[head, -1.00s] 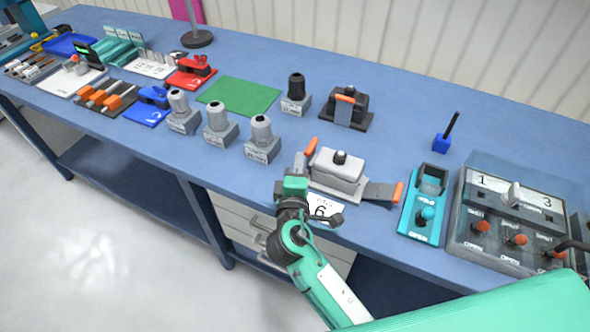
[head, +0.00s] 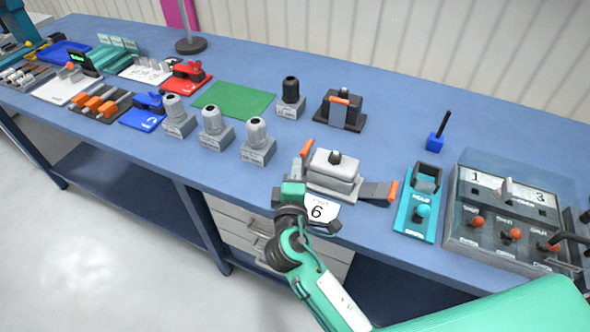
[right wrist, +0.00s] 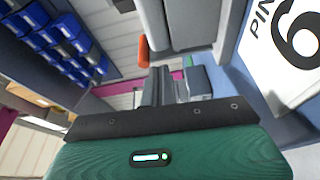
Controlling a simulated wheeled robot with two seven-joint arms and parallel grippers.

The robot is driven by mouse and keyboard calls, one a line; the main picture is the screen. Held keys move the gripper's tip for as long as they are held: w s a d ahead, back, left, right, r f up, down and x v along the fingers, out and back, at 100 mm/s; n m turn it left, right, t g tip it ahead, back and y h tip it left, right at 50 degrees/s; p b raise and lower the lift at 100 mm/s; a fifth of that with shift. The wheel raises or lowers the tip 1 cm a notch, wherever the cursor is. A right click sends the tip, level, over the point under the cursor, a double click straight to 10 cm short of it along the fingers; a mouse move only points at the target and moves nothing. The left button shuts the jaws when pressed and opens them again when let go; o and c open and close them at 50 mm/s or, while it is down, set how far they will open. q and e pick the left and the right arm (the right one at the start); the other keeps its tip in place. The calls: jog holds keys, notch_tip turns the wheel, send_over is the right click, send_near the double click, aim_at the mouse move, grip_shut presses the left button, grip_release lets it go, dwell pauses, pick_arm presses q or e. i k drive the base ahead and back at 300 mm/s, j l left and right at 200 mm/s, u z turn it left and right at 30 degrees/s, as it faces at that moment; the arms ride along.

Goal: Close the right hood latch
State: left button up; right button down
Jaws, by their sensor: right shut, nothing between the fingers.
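The grey hood (head: 333,171) with a black knob sits near the table's front edge, above a "6" label (head: 319,211). Its right latch (head: 378,192), grey with an orange end, is swung outward to the right, low and away from the hood. Its left latch (head: 307,147) stands raised at the hood's left side. My right gripper (head: 297,170) is shut and empty, beside the hood's left front, far from the right latch. In the right wrist view the shut fingers (right wrist: 158,84) are close to an orange latch end (right wrist: 143,50); contact is unclear. My left gripper is out of view.
Right of the hood stand a teal switch unit (head: 419,205) and a clear-covered control box (head: 508,215). A second latched connector (head: 341,112) is behind. Grey cylindrical connectors (head: 257,143) stand to the left. Some bare table lies behind the hood.

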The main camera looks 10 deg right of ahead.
aim_at(377, 191)
jog(key=k+j, duration=0.25)
jog(key=k, duration=0.15)
jog(key=k+j, duration=0.2)
jog(key=k, duration=0.2)
